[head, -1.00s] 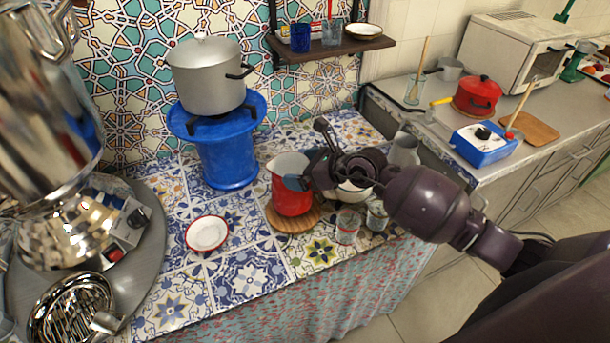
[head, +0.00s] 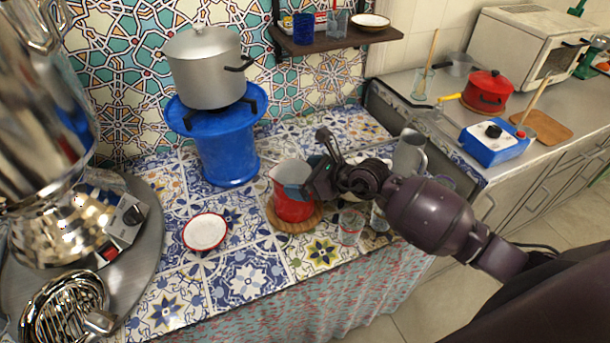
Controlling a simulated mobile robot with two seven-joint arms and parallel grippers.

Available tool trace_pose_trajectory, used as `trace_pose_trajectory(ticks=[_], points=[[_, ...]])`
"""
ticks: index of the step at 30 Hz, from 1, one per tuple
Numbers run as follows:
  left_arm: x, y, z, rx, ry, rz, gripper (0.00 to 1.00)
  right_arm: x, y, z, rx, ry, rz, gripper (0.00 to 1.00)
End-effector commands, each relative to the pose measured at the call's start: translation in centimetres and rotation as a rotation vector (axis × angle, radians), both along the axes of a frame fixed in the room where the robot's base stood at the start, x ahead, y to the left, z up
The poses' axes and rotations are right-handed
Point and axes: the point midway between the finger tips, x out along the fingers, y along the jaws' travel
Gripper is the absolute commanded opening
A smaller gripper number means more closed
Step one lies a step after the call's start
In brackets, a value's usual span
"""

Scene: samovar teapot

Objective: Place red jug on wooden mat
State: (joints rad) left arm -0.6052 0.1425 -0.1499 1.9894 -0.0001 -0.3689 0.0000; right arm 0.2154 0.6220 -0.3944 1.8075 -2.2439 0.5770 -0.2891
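The red jug (head: 290,205) stands upright on the round wooden mat (head: 303,224) on the tiled counter, with the mat's front and right rim showing below it. My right gripper (head: 306,185) is at the jug's right side, close against it. One dark finger shows above and behind the jug's right side; the fingertips are partly hidden, so I cannot tell whether they grip the handle. My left gripper is not in view.
Glasses (head: 352,225) stand just right of the mat. A white saucer with a red rim (head: 205,233) lies to the left. A blue stand (head: 228,150) with a silver pot (head: 207,75) is behind. A large samovar (head: 50,150) fills the left side.

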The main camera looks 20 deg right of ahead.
Motion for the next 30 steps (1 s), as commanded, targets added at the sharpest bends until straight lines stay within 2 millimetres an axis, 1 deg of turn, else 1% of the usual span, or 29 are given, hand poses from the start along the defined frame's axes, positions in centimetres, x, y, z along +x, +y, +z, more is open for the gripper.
trace_pose_trajectory(ticks=[5,8,15,21,26,30], points=[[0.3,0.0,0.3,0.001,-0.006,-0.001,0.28,-0.3,-0.3,0.5,0.000,0.000,-0.001,1.00],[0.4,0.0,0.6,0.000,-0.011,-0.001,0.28,-1.2,-1.1,1.1,-0.001,-0.001,-0.001,1.00],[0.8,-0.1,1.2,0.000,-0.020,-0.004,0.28,-4.5,-3.7,3.1,-0.003,0.000,-0.001,1.00],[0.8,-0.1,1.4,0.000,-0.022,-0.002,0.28,-6.9,-5.6,4.5,-0.002,0.001,0.000,1.00],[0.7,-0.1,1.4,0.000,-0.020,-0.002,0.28,-8.0,-6.5,5.2,-0.001,0.001,0.000,1.00],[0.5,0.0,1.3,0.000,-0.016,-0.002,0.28,-8.4,-6.8,5.5,0.000,0.000,0.000,1.00]])
